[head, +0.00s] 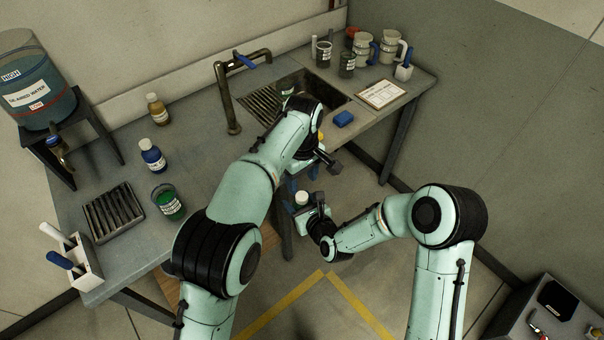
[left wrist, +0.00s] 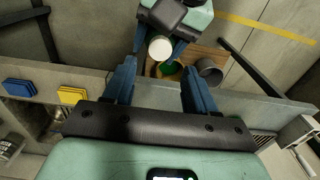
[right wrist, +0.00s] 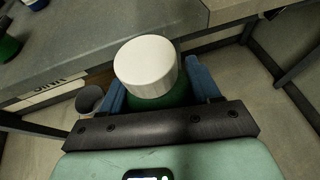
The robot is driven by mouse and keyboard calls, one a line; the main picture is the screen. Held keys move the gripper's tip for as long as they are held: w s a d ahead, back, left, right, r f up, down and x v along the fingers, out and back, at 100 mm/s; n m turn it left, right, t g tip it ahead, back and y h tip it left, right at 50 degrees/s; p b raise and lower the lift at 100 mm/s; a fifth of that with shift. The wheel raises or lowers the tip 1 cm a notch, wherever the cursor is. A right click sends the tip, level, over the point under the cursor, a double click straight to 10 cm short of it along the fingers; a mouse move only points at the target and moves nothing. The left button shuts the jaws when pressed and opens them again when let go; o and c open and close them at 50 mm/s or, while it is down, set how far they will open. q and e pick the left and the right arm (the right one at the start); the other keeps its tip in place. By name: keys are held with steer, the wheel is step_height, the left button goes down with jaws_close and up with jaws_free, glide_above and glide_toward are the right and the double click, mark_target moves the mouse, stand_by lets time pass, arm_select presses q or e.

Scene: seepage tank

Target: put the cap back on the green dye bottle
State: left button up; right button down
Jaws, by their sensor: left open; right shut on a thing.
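The green dye bottle (right wrist: 178,97) is held upright between the blue fingers of my right gripper (right wrist: 165,88), off the bench in front of its edge. The white cap (right wrist: 146,66) sits on top of the bottle; I cannot tell whether it is tight. The cap also shows in the head view (head: 302,197) and left wrist view (left wrist: 160,48). My left gripper (left wrist: 158,85) is open and empty, its fingers apart and pointing towards the cap, which appears between and beyond them. In the head view my left arm partly hides the left gripper.
A blue sponge (head: 344,118) lies by the sink. A grey cup (left wrist: 210,70) stands lower down.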

mark_target(302, 196)
arm_select(q)
step_height(302, 196, down, 7)
steer(key=shift+r, duration=0.1)
steer(key=shift+c, duration=0.3)
jaws_close()
steer(key=m, duration=0.6)
steer(key=shift+m, duration=0.4)
steer(key=shift+o, duration=0.6)
jaws_free()
steer(key=shift+r, duration=0.1)
